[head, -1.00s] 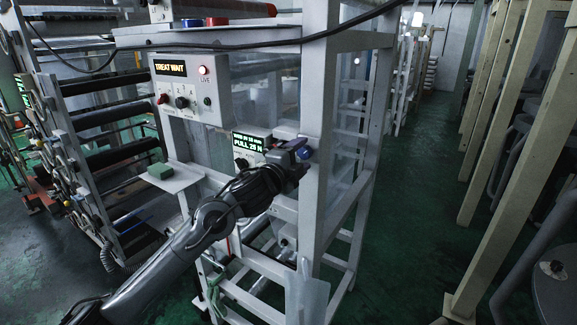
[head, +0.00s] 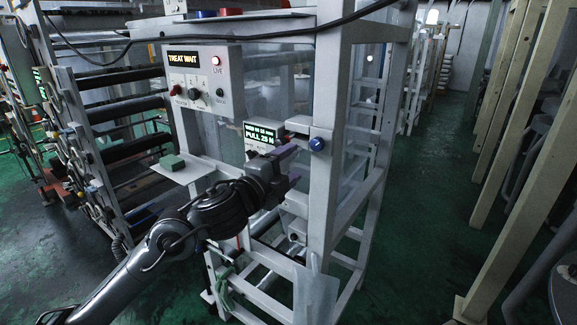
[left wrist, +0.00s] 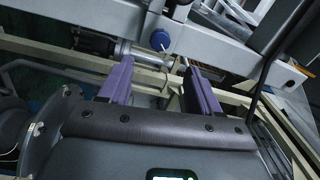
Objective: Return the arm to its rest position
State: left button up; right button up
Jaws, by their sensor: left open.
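My left arm comes in from the lower left in the head view. Its gripper (head: 291,166) is open and empty, in front of the grey frame of the machine, a little below and left of a blue knob (head: 317,144) on the upright post. In the left wrist view the two purple fingers (left wrist: 160,85) are apart with nothing between them. The blue knob (left wrist: 160,40) shows beyond the fingertips, clear of them. My right gripper is not in view.
A panel (head: 205,80) reads "TREAT WAIT" with a red light lit. A smaller display (head: 261,134) reads "PULL 25 N", close behind my gripper. A dark cable hangs across the top. Green floor (head: 420,200) is open at right.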

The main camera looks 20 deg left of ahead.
pick_arm(q)
jog(key=s+d+f+n+g+h, duration=0.1)
jog(key=s+d+f+g, duration=0.15)
jog(key=f, duration=1.05)
jog(key=s+d+f+g, duration=0.2)
jog(key=d+f, duration=0.2)
jog(key=f, duration=0.9)
jog(key=s+d+f+n+g, duration=0.3)
jog(key=s+d+f, duration=0.1)
jog(key=s+f, duration=0.75)
jog(key=s+f+n+g+y, duration=0.15)
jog(key=s+f+n, duration=0.25)
jog(key=s+f, duration=0.45)
jog(key=s+a+n+g+y, duration=0.1)
jog(key=s+a+n+g, duration=0.25)
jog(key=s, duration=0.45)
jog(key=s+a+n+g+y, duration=0.1)
jog(key=s+a+n+g, duration=0.1)
jog(key=s+a+n, duration=0.4)
notch_tip(320, 180, up, 19)
jog(key=d+m+p, duration=0.1)
jog(key=p, duration=1.8)
jog(key=shift+s+d, duration=0.35)
jog(key=shift+s, duration=0.05)
